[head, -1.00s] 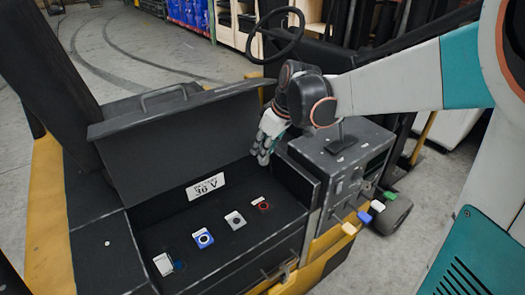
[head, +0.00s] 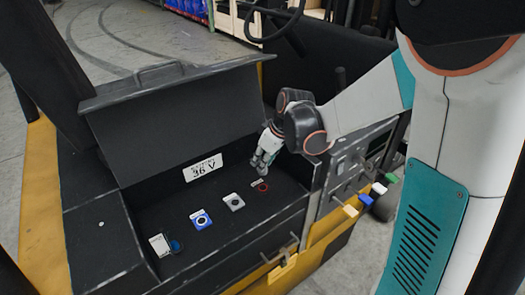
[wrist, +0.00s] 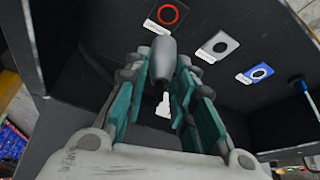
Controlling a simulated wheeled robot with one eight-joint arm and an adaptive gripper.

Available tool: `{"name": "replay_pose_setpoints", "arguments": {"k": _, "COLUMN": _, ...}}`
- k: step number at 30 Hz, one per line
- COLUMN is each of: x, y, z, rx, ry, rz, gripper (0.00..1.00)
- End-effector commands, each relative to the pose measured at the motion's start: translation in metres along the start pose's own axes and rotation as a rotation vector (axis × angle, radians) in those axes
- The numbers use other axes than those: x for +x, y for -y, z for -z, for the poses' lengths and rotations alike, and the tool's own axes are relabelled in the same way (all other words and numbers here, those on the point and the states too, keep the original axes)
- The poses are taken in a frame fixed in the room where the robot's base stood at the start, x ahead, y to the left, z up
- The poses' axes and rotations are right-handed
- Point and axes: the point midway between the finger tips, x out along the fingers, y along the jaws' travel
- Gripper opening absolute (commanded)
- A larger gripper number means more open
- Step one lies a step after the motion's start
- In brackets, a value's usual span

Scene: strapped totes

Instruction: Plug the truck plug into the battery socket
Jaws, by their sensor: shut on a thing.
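My gripper (head: 266,160) is low inside the open battery compartment (head: 120,215). In the wrist view its teal fingers (wrist: 163,78) are shut on a grey rounded plug (wrist: 162,58). The row of ringed sockets there has a red-ringed socket (head: 262,187), a grey one (head: 233,202) and a blue one (head: 201,220). The gripper is just above the red-ringed socket in the head view. In the wrist view the red ring (wrist: 168,14) shows beyond the plug, apart from it, with the grey (wrist: 219,46) and blue (wrist: 258,73) sockets to the right.
The raised black lid (head: 170,110) stands behind the compartment, with a "36 V" label (head: 202,167) below it. A white plate (head: 159,245) lies at the near left of the row. A control box with levers (head: 350,160) borders the compartment on the right.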

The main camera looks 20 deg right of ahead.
Motion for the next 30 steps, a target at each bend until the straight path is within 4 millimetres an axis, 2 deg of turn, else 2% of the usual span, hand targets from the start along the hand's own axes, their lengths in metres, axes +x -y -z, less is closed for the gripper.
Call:
{"name": "replay_pose_setpoints", "arguments": {"k": 14, "x": 0.003, "y": 0.000, "z": -0.001, "rx": 0.000, "ry": 0.000, "rz": 0.000, "gripper": 0.00}}
{"name": "replay_pose_setpoints", "arguments": {"k": 30, "x": 0.042, "y": 0.000, "z": -0.017, "rx": 0.000, "ry": 0.000, "rz": 0.000, "gripper": 0.00}}
